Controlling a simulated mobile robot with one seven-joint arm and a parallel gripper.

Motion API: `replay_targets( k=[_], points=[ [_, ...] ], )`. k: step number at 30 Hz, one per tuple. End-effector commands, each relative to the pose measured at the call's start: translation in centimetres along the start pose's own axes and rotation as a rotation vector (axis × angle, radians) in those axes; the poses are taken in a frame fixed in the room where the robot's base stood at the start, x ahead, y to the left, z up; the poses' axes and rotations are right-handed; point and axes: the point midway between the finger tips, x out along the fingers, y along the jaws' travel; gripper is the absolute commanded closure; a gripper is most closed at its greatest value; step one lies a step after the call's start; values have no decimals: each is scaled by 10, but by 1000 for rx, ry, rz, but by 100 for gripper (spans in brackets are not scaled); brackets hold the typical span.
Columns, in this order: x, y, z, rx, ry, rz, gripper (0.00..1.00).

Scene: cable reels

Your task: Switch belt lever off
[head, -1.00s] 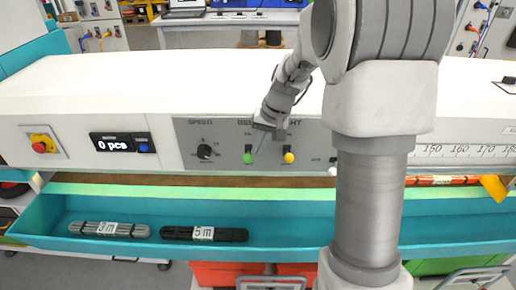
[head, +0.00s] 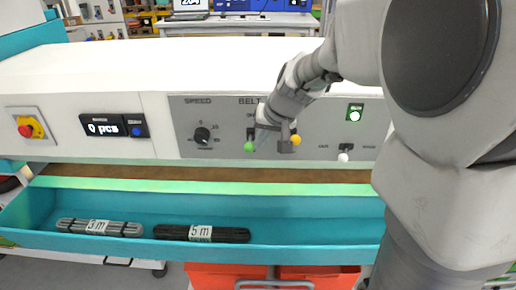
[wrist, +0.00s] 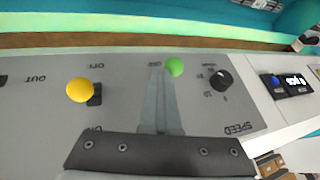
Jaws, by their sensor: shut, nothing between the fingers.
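The BELT lever, with a green knob (head: 249,147), is on the grey control panel (head: 222,118). Its knob points down, below its slot. In the wrist view, which is upside down, the green knob (wrist: 174,67) lies right at the fingertips. My gripper (head: 262,130) is shut and empty, reaching down to the panel between the BELT label and the green knob. In the wrist view its fingers (wrist: 161,75) hide the lever's base. I cannot tell whether they touch the knob.
A yellow-knobbed lever (head: 295,140) is close beside my gripper. A white-knobbed lever (head: 344,157), a black speed dial (head: 202,136) and a red stop button (head: 27,131) are also on the front. A teal trough (head: 300,221) with two cable bundles runs below.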

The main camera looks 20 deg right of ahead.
Motion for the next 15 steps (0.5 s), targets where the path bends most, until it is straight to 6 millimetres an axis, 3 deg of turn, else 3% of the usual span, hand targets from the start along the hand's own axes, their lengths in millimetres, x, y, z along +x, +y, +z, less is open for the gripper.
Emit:
replay_targets(
  k=[1,15],
  points=[
    [10,2,6,-8,25,-1,100],
    [20,5,19,-71,234,-2,100]
  ],
)
